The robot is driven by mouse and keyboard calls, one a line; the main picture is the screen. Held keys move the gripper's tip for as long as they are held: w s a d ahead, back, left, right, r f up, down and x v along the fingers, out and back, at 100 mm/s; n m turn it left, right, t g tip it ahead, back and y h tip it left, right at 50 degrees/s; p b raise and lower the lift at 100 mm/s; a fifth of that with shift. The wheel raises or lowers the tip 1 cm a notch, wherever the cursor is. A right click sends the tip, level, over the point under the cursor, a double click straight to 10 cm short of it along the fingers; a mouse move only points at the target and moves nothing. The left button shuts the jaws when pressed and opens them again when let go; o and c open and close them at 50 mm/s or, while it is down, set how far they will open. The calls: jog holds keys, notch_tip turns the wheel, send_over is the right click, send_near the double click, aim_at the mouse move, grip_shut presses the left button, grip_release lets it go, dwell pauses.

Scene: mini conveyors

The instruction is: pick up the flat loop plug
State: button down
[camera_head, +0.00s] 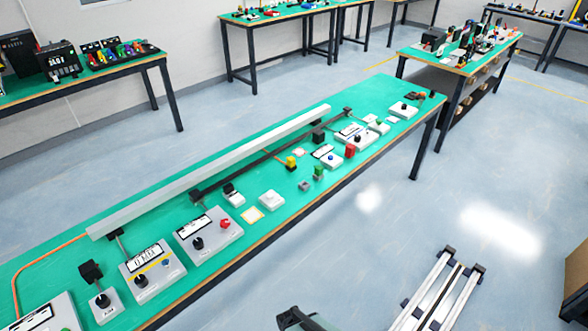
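I cannot tell for sure which small part is the flat loop plug, as the parts are tiny in this view. Candidates on the long green-topped table (60,262) are a grey block (305,186), a green block (319,173), a yellow block with a dark part (291,163) and a red block (350,150). They stand apart near the table's front edge. A dark piece of my arm shows at the bottom edge. My gripper's fingers cannot be made out, and nothing of mine touches the parts.
A long pale bar (215,170) runs along the table's back. Control boxes with knobs (152,270) and (208,235) fill the left front. Other workbenches (105,68) stand behind; the floor in front is mostly open.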

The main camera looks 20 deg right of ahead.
dwell(0.4)
jog(key=c, duration=0.8)
grip_release()
jog(key=shift+o, duration=0.2)
